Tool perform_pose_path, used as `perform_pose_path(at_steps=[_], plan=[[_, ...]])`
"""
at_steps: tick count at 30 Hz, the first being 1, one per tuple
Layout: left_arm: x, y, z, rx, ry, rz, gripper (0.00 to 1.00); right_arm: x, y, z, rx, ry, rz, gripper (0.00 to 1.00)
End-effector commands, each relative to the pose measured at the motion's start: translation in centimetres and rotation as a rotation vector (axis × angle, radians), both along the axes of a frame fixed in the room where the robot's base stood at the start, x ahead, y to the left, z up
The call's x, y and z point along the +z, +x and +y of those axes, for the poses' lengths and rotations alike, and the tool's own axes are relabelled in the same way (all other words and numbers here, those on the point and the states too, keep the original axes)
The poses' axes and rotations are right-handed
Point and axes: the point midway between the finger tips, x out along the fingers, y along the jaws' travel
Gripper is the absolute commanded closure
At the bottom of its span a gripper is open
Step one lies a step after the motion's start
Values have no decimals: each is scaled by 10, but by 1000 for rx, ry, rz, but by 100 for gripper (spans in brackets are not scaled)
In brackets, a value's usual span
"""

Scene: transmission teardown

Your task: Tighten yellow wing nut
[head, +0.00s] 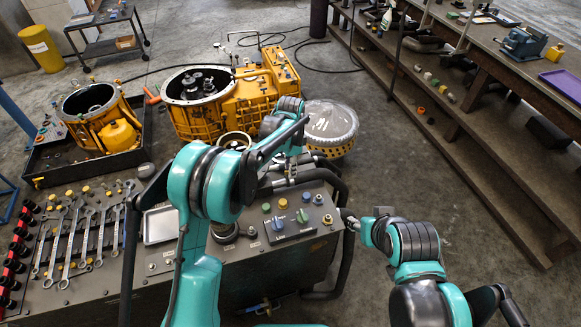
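I cannot make out a yellow wing nut for certain. Small yellow and orange fittings sit on the grey control panel (262,236), among them a yellow-orange knob (283,203) and a yellow-ringed fitting (328,219). My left gripper (289,176) is above the panel's far edge, beside black pipes. Its fingers blend with the dark parts behind, so their opening and any held thing are unclear. My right gripper (349,218) is at the panel's right edge, close to the yellow-ringed fitting. Its fingers are small and dark, and I cannot tell whether they touch anything.
An open yellow transmission housing (249,98) stands behind the panel, with another yellow casing (91,128) in a black tray at left. A round grey-topped drum (331,120) stands right of it. Wrenches (75,235) lie at left. Wooden shelving (455,130) runs along the right.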

Motion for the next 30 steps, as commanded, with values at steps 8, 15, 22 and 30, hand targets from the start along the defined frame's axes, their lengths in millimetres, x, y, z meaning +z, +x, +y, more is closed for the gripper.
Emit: perform_pose_path(at_steps=[8, 15, 22, 30], plan=[[37, 0, 0, 0, 0, 0, 74, 0, 0, 0, 0, 0, 0, 55], [89, 0, 0, 0, 0, 0, 74, 0, 0, 0, 0, 0, 0, 55], [116, 0, 0, 0, 0, 0, 74, 0, 0, 0, 0, 0, 0, 55], [120, 0, 0, 0, 0, 0, 74, 0, 0, 0, 0, 0, 0, 55]])
